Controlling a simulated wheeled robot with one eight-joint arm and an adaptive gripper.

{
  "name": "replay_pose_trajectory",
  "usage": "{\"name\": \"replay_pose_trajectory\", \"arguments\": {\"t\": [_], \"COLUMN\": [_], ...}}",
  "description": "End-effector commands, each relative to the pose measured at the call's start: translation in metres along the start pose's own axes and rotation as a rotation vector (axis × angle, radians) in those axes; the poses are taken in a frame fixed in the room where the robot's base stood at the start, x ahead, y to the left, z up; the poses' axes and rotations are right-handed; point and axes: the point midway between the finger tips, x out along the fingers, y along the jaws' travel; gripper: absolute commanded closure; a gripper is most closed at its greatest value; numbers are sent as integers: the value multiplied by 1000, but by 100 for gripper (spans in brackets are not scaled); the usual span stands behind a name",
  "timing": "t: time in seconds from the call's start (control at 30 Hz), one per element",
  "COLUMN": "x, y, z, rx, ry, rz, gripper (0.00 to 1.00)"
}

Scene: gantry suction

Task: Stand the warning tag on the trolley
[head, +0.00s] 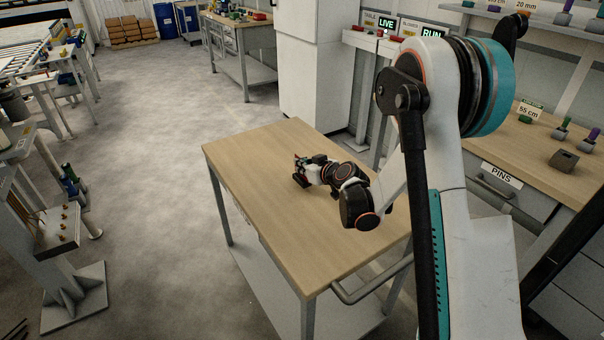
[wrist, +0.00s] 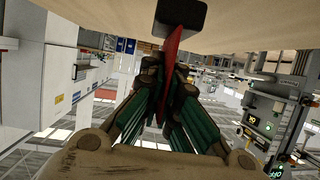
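The warning tag (wrist: 173,48) is a thin red plate with a black block-shaped base (wrist: 181,17), seen between my fingers in the wrist view. My gripper (wrist: 167,72) has its fingers closed in on both sides of the red plate. My wrist hides part of the tag.
The rest of the trolley top is bare. Its metal handle (head: 372,285) is at the near right. A workbench with a drawer marked PINS (head: 501,174) stands to the right. A white cabinet (head: 312,75) and a shelf with LIVE and RUN signs (head: 386,23) stand behind.

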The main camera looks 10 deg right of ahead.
Motion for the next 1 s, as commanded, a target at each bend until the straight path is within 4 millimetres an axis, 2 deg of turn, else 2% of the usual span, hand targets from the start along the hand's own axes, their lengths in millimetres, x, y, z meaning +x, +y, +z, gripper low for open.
{"name": "replay_pose_trajectory", "arguments": {"t": [0.03,0.1,0.47,0.6,1.0], "x": [5,7,8,8,5], "y": [0,0,0,0,0], "z": [11,17,18,18,16], "rx": [0,0,0,0,0], "ry": [0,0,0,0,0], "rz": [0,0,0,0,0], "gripper": [100,100,100,75,75]}}
